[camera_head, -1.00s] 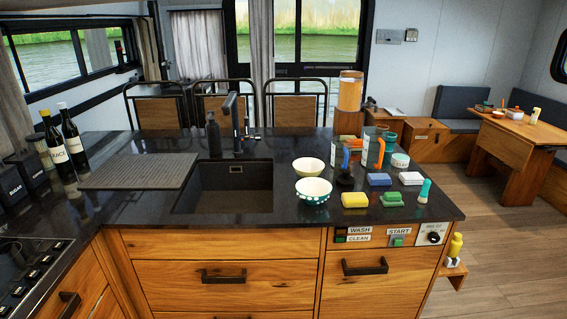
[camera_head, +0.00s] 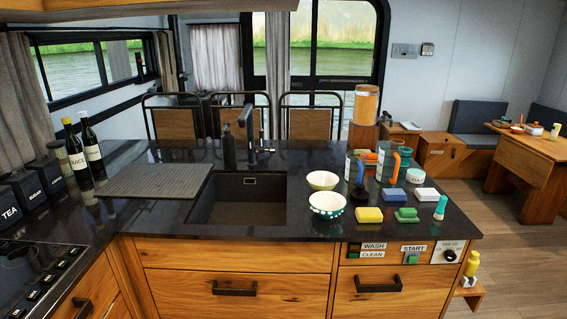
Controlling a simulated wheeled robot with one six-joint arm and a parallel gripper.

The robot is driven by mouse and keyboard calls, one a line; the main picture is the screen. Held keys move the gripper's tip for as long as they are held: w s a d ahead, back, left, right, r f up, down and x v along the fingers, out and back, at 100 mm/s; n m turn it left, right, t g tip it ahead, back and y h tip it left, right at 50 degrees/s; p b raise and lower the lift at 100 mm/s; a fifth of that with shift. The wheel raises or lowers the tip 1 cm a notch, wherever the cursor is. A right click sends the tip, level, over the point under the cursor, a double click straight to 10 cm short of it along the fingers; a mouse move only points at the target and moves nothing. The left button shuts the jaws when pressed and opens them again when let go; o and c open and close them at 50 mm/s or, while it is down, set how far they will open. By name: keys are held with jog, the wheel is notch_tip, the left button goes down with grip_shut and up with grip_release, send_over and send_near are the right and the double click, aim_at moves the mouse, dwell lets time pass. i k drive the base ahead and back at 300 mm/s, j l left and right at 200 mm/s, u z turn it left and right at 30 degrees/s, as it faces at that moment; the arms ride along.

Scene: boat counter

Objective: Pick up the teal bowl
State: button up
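The teal bowl (camera_head: 327,206), teal with white dots outside and white inside, stands upright on the dark counter, just right of the sink. A pale yellow-green bowl (camera_head: 322,180) stands right behind it; I cannot tell whether the two touch. Both bowls look empty. My gripper is not in view.
The sink (camera_head: 238,200) opens to the left. Right of the bowls are a yellow sponge (camera_head: 369,215), a green scrubber (camera_head: 406,215), a blue sponge (camera_head: 393,195) and a teal-handled brush (camera_head: 440,208). Tall containers (camera_head: 387,165) stand behind. A black tap (camera_head: 249,135) rises behind the sink.

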aim_at(327, 204)
jog(key=i+u, duration=0.25)
jog(key=i, duration=0.2)
jog(key=i+l+u, duration=0.1)
jog(key=i+u, duration=0.2)
jog(key=i, duration=0.2)
